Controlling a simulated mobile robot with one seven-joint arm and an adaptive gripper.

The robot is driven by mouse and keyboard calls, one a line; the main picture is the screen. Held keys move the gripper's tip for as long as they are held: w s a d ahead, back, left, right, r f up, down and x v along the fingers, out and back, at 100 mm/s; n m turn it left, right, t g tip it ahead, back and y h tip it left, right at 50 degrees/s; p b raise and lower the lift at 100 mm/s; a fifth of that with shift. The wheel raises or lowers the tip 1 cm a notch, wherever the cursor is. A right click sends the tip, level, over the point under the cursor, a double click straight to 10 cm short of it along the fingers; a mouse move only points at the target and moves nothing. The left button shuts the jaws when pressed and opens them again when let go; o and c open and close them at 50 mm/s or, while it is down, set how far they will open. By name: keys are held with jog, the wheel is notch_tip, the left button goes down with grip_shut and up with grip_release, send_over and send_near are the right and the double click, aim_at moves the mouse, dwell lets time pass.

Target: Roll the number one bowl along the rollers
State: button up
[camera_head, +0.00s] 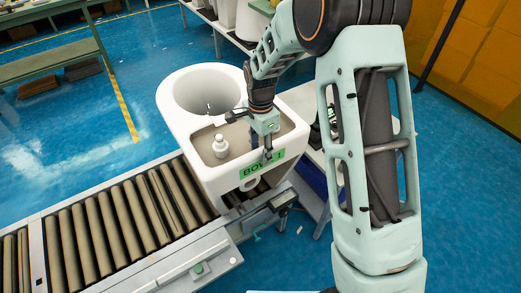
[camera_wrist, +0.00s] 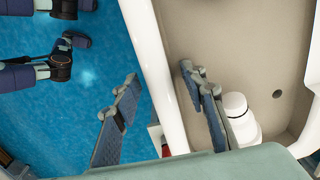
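The number one bowl (camera_head: 180,118) is a white toilet bowl with a round opening and a green label (camera_head: 262,166) reading "BO… 1", partly covered by my gripper. It sits at the right end of the roller conveyor. My gripper (camera_head: 266,150) is at the labelled wall. In the wrist view, the fingers of my gripper (camera_wrist: 160,76) are apart, one on each side of the bowl's white wall (camera_wrist: 163,62). A gap shows between the outer finger and the wall; contact of the inner finger is unclear.
The rollers (camera_head: 110,220) run left from the bowl and look clear. A white bottle (camera_head: 220,147) stands in the bowl's rear recess, close to the inner finger in the wrist view. A green table (camera_head: 50,62) stands at the back left.

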jog(key=shift+c, duration=0.6)
grip_shut()
jog(key=shift+a, duration=0.15)
jog(key=s+a, duration=0.8)
jog(key=a, duration=0.4)
jog(key=s+a+b, duration=0.1)
jog(key=s+a, duration=0.8)
jog(key=a, duration=0.4)
jog(key=s+a+b, duration=0.1)
jog(key=s+a, duration=0.8)
jog(key=a, duration=0.4)
jog(key=shift+s+a+f, duration=0.1)
jog(key=shift+s+a, duration=0.05)
jog(key=shift+o, duration=0.6)
grip_release()
jog(key=shift+a, duration=0.15)
